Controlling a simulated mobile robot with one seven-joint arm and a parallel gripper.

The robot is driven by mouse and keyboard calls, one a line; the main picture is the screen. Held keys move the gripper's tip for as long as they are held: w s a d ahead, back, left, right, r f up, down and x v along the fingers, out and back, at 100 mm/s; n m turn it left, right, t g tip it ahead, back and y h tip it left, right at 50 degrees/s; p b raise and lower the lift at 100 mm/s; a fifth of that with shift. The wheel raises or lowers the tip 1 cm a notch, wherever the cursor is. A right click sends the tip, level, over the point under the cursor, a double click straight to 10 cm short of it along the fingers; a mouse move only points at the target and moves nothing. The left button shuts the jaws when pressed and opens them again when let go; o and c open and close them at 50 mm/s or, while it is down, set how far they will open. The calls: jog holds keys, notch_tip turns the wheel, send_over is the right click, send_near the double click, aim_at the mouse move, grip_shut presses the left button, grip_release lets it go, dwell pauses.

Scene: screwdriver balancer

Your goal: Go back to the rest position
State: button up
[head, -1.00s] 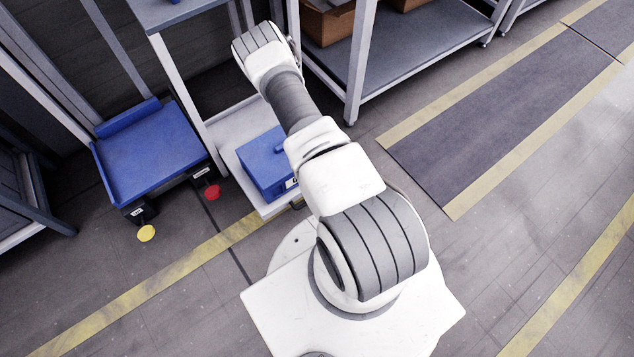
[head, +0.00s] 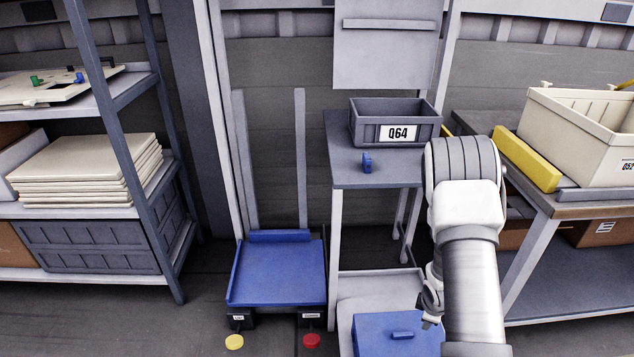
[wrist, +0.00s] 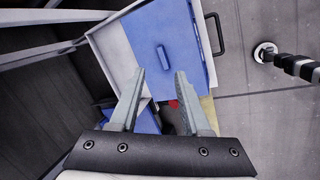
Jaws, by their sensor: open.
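My gripper (wrist: 160,76) shows in the wrist view with its two fingers spread apart and nothing between them. Beyond the fingertips is the blue box (wrist: 188,28) with a small blue handle on top. In the head view the blue box (head: 372,338) sits on the low white shelf, partly hidden by my arm at its right. My arm (head: 470,265) stands at the right of the head view, and part of the gripper shows at its left side, above the box. The gripper appears apart from the box.
A grey bin marked Q64 (head: 395,123) and a small blue piece (head: 367,162) are on the grey stand (head: 345,180). A blue platform (head: 275,275) stands left of it. A cream crate (head: 575,130) and a yellow bar (head: 527,163) are at the right. A shelf rack (head: 150,190) stands left.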

jog(key=s+a+r+m+t, duration=0.1)
jog(key=a+r+m, duration=0.25)
jog(key=r, duration=1.05)
jog(key=s+a+r+m, duration=0.2)
jog(key=a+r+m, duration=0.15)
jog(key=r, duration=1.05)
jog(key=s+a+r+m+t+y, duration=0.1)
jog(key=s+a+r+m, duration=0.25)
jog(key=s+r, duration=0.5)
jog(key=s+a+r+m+y, duration=0.1)
jog(key=s+a+r+m, duration=0.3)
jog(key=s, duration=0.7)
notch_tip(320, 180, up, 18)
jog(key=a+n+p, duration=0.1)
jog(key=p, duration=1.6)
jog(key=shift+r, duration=0.25)
jog(key=shift+s+n, duration=0.1)
jog(key=shift+n, duration=0.15)
